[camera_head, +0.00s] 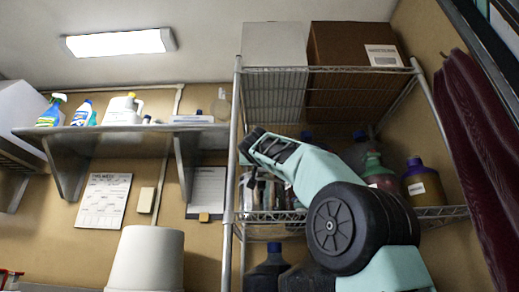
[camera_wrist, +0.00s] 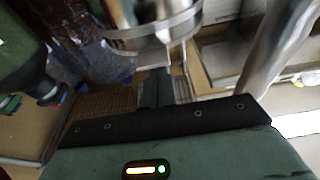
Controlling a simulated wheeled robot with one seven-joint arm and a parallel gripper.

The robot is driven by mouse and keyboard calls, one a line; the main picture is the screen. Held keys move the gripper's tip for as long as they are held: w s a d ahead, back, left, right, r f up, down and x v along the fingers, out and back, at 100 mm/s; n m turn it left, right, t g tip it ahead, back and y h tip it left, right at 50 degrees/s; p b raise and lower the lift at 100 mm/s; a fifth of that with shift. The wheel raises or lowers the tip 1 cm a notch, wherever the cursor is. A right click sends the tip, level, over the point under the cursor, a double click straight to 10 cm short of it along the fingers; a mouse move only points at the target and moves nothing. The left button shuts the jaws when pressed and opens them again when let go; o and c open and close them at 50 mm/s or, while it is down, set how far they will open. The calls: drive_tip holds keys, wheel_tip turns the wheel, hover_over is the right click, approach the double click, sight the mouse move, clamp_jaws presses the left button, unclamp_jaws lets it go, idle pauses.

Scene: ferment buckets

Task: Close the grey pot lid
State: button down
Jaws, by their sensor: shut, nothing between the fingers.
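A shiny grey metal pot (camera_wrist: 196,17) is cut off by the top edge of the wrist view, which looks upside down. The pot's rounded band shows, but I cannot tell which part is the lid or how it stands. My gripper (camera_wrist: 158,75) is shut and empty, its dark fingers pointing toward the pot; I cannot tell if they touch it. In the head view a metal pot (camera_head: 247,193) on the wire shelf is mostly hidden behind my arm.
The wire rack (camera_head: 238,120) has a front post at left and carries boxes (camera_head: 350,62) on top. A purple bottle (camera_head: 424,185) stands right of my arm on the middle shelf. Dark jugs (camera_head: 268,270) stand below. A white bucket (camera_head: 147,262) is at lower left.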

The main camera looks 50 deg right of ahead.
drive_tip(key=r+b+v, duration=0.2)
drive_tip(key=v, duration=0.7)
drive_tip(key=shift+s+a+r, duration=0.15)
drive_tip(key=shift+s+a, duration=0.2)
